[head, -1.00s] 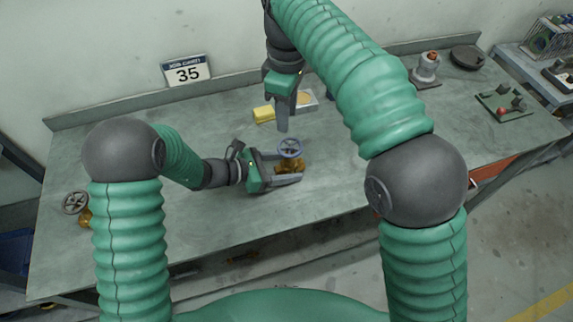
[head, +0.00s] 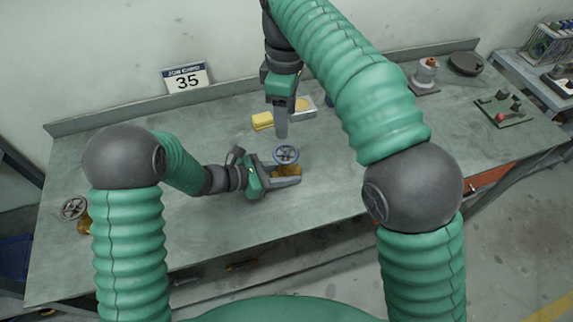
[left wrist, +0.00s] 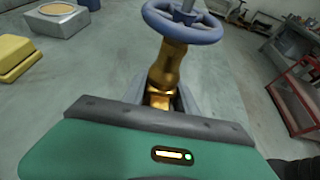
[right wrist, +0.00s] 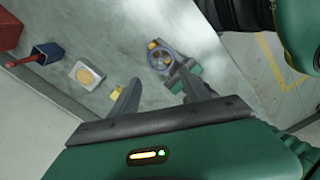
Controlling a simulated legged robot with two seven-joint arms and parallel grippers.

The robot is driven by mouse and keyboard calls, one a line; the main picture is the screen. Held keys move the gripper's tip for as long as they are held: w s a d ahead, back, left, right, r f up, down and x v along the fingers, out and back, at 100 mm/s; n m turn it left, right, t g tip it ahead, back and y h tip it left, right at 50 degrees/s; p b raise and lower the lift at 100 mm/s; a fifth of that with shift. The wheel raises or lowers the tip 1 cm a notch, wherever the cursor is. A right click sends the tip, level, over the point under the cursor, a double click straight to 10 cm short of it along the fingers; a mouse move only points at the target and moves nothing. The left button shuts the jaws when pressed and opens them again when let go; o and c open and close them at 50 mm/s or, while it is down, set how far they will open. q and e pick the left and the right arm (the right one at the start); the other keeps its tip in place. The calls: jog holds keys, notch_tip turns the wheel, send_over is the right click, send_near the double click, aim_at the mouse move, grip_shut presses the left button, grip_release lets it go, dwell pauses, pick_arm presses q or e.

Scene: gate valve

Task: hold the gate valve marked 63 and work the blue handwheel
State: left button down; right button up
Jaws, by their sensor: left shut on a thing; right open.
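The gate valve has a brass body (head: 288,171) and a blue handwheel (head: 286,154) on top, and stands upright on the bench. My left gripper (head: 282,177) is shut on its body from the left. In the left wrist view the brass body (left wrist: 167,66) rises between my fingers below the handwheel (left wrist: 185,24). No number is readable on the valve. My right gripper (head: 282,132) points down just behind the handwheel, apart from it. In the right wrist view its open fingers (right wrist: 160,95) are empty, and the handwheel (right wrist: 160,61) shows beyond them.
The job card (head: 187,77) reads 35. Another valve with a grey handwheel (head: 74,208) stands at the bench's left end.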

aim_at(285, 152)
jog(key=shift+o, duration=1.1)
jog(key=shift+a+r+n, duration=0.15)
jog(key=shift+r+n, duration=0.25)
jog(key=shift+r, duration=0.15)
jog(key=shift+o, duration=1.2)
jog(key=shift+f, duration=0.1)
notch_tip(285, 152, down, 12)
jog(key=shift+r, duration=0.15)
jog(key=shift+c, duration=0.2)
jog(key=c, duration=1.3)
